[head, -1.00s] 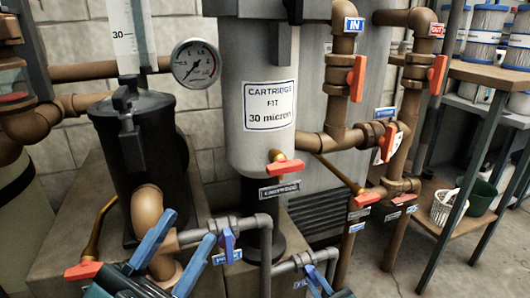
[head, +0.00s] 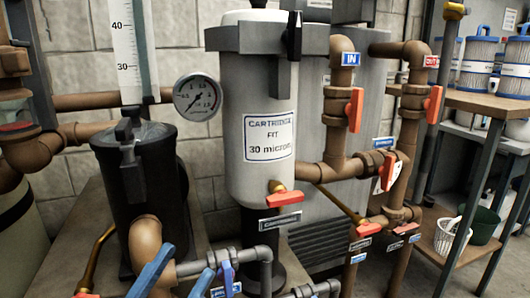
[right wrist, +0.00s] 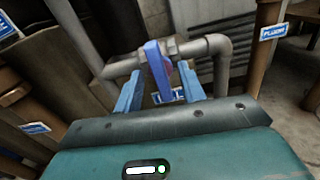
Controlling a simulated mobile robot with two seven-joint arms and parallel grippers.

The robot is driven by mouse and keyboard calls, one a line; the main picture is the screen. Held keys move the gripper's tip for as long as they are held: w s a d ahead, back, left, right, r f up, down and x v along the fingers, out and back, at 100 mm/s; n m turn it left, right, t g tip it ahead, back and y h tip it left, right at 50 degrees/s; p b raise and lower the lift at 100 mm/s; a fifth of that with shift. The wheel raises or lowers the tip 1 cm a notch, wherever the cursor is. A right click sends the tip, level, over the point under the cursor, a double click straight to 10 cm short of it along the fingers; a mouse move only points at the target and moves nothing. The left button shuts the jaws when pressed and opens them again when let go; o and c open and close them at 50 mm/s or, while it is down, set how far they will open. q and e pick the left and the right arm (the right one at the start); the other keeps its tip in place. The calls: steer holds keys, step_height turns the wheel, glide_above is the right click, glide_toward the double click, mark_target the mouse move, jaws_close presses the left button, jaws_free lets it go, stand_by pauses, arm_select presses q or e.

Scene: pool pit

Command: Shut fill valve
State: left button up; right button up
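In the right wrist view a blue valve handle (right wrist: 157,70) sits on a grey pipe, above a partly covered label (right wrist: 168,97) whose visible letters end in "LL". My right gripper (right wrist: 160,80) is open, with one blue finger on each side of the handle; contact cannot be told.
A black strainer pot (head: 145,190), a pressure gauge (head: 197,96) and a grey cartridge filter housing (head: 262,185) stand behind. Brown pipes with orange-red handles (head: 355,110) rise at the centre right. A shelf (head: 480,75) with filters stands at the right.

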arm_select(q)
steer(key=shift+w+d+f, duration=0.15)
steer(key=shift+d+f, duration=0.1)
steer(key=shift+f, duration=0.55)
arm_select(e)
steer(key=shift+f, duration=0.2)
arm_select(q)
steer(key=shift+r+n+p, duration=0.3)
steer(key=shift+r+p, duration=0.1)
steer(key=shift+p, duration=0.05)
arm_select(e)
steer(key=v, duration=0.7)
arm_select(q)
steer(key=shift+a+r, duration=0.1)
arm_select(e)
steer(key=shift+r, duration=0.2)
